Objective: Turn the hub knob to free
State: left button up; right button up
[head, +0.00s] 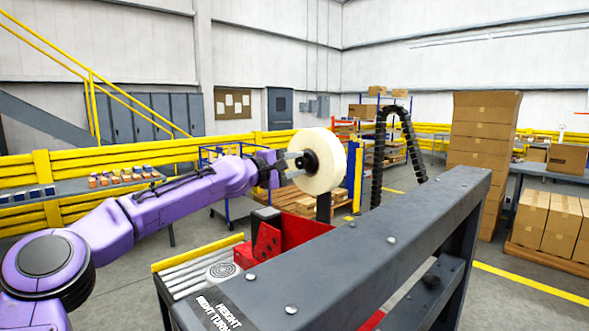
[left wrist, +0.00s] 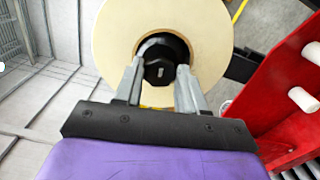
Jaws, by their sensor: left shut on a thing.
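The hub knob (left wrist: 161,72) is a dark, round knob in the middle of a cream tape roll (left wrist: 118,40). The roll also shows in the head view (head: 328,150), upright on its dark hub above the red machine part. My left gripper (head: 296,161) reaches the roll's centre from the left, at the end of my purple arm. In the left wrist view its two grey fingers (left wrist: 158,78) stand on either side of the knob and are shut on it. The fingers hide part of the knob's sides. My right gripper is not in view.
A dark grey machine beam (head: 370,235) crosses the near right. Below the roll are a red machine part (head: 297,228) and a bed of rollers (head: 200,265). In the left wrist view a red plate with white pegs (left wrist: 300,100) stands close on the right.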

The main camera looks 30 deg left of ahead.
pick_arm(q)
jog(key=shift+f+m, duration=0.15)
jog(key=shift+m, duration=0.55)
jog(key=o, duration=1)
jog(key=shift+b, duration=0.3)
jog(key=shift+s, duration=0.25)
jog(key=shift+b+v, duration=1.35)
jog(key=shift+v, duration=3.7)
